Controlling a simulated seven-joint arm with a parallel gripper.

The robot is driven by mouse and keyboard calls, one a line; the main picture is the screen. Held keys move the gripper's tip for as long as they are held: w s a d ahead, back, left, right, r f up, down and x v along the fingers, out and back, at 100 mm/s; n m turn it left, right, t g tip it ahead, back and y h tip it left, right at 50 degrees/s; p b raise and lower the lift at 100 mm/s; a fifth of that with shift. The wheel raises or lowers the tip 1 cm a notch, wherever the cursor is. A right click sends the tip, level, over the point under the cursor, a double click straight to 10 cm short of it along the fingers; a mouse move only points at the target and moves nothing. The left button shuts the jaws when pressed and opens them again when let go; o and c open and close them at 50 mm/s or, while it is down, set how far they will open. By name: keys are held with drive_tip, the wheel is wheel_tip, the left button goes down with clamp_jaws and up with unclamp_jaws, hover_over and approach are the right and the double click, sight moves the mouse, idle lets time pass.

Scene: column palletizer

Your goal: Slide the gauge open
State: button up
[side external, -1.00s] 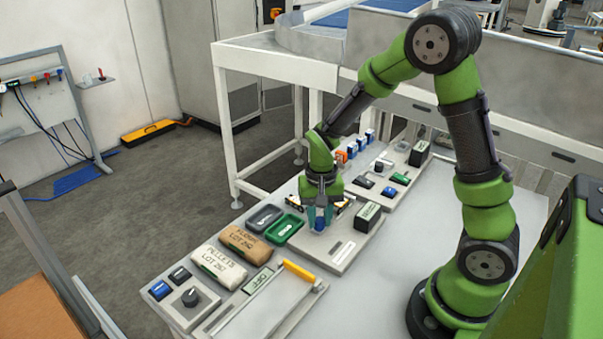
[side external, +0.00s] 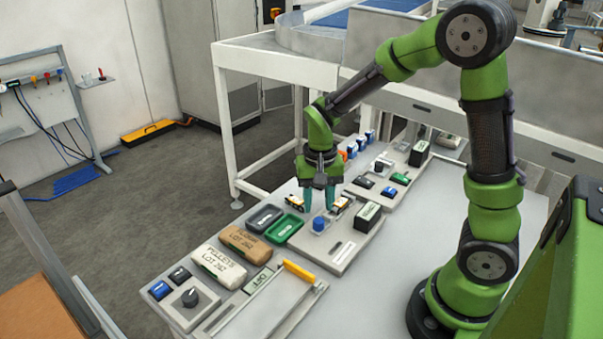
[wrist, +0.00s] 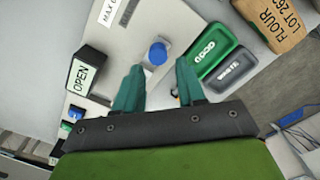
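A pale panel (side external: 352,240) carries a round blue knob (side external: 319,224), a dark slot and a small light label. I take this for the gauge, but cannot be sure. In the wrist view the blue knob (wrist: 158,52) stands just beyond and between my fingertips, with the slot (wrist: 128,12) farther off. A dark block with a white OPEN face (wrist: 84,76) stands at the panel's edge. My gripper (side external: 320,206) points down above the knob. Its teal fingers are apart and empty, and they look clear of the knob. In the wrist view my gripper (wrist: 160,78) is also open.
A green GOOD tray (wrist: 212,52) and a grey WASTE tray (wrist: 232,70) lie beside the panel. Flour (side external: 245,243) and pellets (side external: 218,266) bags lie nearer, past them a yellow-handled slider (side external: 299,271). Small black-and-yellow items lie by the fingers. The grey table (side external: 400,270) is clear at right.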

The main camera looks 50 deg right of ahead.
sight(316, 222)
wheel_tip(316, 222, up, 12)
drive_tip(key=shift+f, duration=0.15)
idle(0.3)
drive_tip(key=s+a+r+n+t+y, duration=0.2)
drive_tip(key=s+a+n+t, duration=0.3)
drive_tip(key=s, duration=0.5)
drive_tip(key=shift+s+a+r+t, duration=0.2)
drive_tip(key=shift+a+r+t, duration=0.65)
drive_tip(key=shift+a+t, duration=0.3)
